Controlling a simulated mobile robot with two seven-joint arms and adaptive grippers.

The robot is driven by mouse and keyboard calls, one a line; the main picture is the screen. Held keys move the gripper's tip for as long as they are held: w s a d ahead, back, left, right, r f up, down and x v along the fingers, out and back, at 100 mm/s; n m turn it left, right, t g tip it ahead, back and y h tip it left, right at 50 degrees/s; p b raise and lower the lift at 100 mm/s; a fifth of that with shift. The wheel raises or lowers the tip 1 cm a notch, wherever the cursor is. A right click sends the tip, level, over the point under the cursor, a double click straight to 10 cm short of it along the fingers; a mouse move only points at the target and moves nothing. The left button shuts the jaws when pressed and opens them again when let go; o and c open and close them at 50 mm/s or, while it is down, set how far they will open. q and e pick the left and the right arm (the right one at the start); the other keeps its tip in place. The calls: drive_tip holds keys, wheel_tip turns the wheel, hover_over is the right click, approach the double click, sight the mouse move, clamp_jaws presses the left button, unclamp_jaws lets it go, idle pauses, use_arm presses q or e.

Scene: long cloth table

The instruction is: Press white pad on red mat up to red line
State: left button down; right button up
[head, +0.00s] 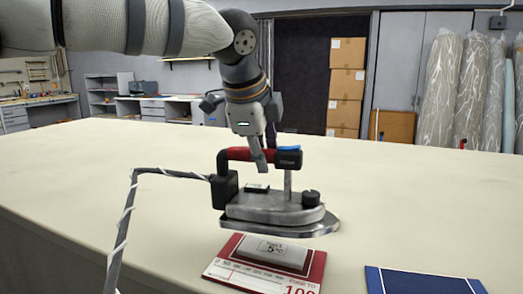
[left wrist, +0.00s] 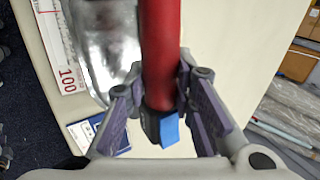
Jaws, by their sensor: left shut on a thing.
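My left gripper (head: 262,158) is shut around the red handle (head: 240,154) of a grey iron (head: 275,210). In the left wrist view, the fingers (left wrist: 160,72) stand on both sides of the red handle (left wrist: 160,40). The iron is held roughly level, with its sole showing above the white pad (head: 272,253) in the picture. A narrow gap shows between them, so they look apart. The pad lies on the red mat (head: 217,271), which has printed marks and "100" at its front. I cannot make out the red line clearly. My right gripper is not in view.
A blue mat (head: 420,283) lies to the right of the red mat. The cream table (head: 420,200) is clear behind and to the right. Boxes (head: 346,85) stand far back.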

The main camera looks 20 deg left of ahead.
sight(263, 196)
use_arm(q)
drive_tip(key=shift+f, duration=3.05)
drive_tip(key=shift+s+f, duration=0.15)
drive_tip(key=shift+f, duration=0.6)
wheel_tip(263, 196, up, 7)
drive_tip(key=shift+a+r, duration=0.1)
drive_tip(key=shift+r, duration=0.5)
